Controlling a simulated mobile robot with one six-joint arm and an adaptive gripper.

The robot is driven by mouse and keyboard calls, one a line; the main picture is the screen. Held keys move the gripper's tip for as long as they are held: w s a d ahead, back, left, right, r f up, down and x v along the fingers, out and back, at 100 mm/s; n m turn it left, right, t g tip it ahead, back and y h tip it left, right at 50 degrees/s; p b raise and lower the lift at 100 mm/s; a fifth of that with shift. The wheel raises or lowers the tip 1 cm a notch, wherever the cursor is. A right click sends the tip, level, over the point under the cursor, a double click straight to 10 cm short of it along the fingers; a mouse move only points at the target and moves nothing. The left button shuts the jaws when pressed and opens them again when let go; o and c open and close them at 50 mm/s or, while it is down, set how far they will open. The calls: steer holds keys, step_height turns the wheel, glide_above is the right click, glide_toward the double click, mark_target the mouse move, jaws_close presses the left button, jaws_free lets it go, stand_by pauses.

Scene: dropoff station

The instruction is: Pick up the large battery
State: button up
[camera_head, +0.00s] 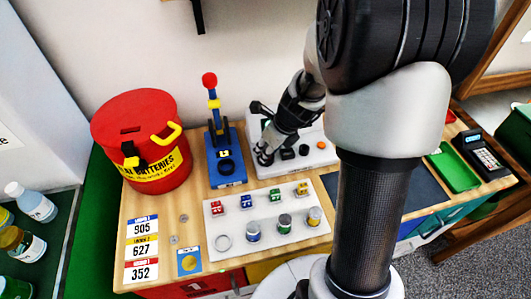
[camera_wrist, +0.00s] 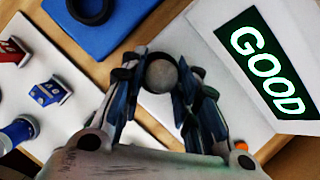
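The large battery (camera_wrist: 162,75) shows as a round grey end between my fingers in the wrist view. My gripper (camera_wrist: 163,82) has one finger on each side of it, and both appear to touch it. In the head view my gripper (camera_head: 264,154) is low over the left part of the white tester (camera_head: 295,165), and the battery cannot be made out there. The tester's screen (camera_wrist: 265,62) reads GOOD in the wrist view. The battery's lower part is hidden.
A white tray (camera_head: 268,243) in front holds several smaller batteries and coloured blocks; its left round slot is empty. A blue lever press (camera_head: 227,170) stands close left of my gripper. A red battery bin (camera_head: 145,140) is further left. A green tray (camera_head: 453,170) is at right.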

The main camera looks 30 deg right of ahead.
jaws_close()
step_height(320, 180, up, 20)
steer(key=p, duration=1)
